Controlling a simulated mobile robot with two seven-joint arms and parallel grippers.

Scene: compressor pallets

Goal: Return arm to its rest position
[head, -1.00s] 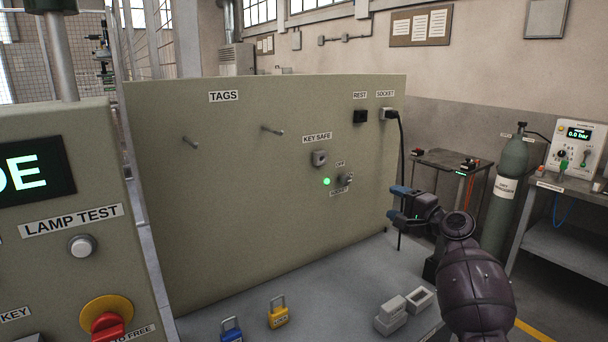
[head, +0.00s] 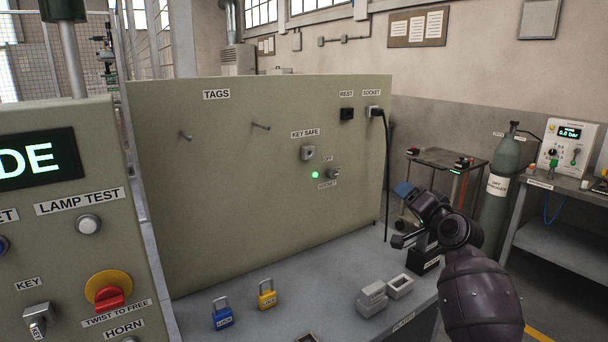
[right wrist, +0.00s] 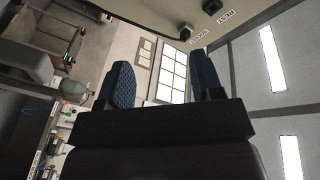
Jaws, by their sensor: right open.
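My right gripper (head: 402,216) is at the right in the head view, in front of the right end of the upright panel and above the bench. Its fingers are open and empty, and it touches nothing that I can see. In the right wrist view the two blue ridged fingers (right wrist: 161,82) stand apart with only the far window and wall between them. My left gripper is not in view.
The panel (head: 240,210) carries pegs, a key safe (head: 308,153) and a black cable from the socket (head: 374,111). A blue padlock (head: 222,318), a yellow padlock (head: 267,299) and grey blocks (head: 372,298) are on the bench (head: 320,275). A control box (head: 70,250) stands left.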

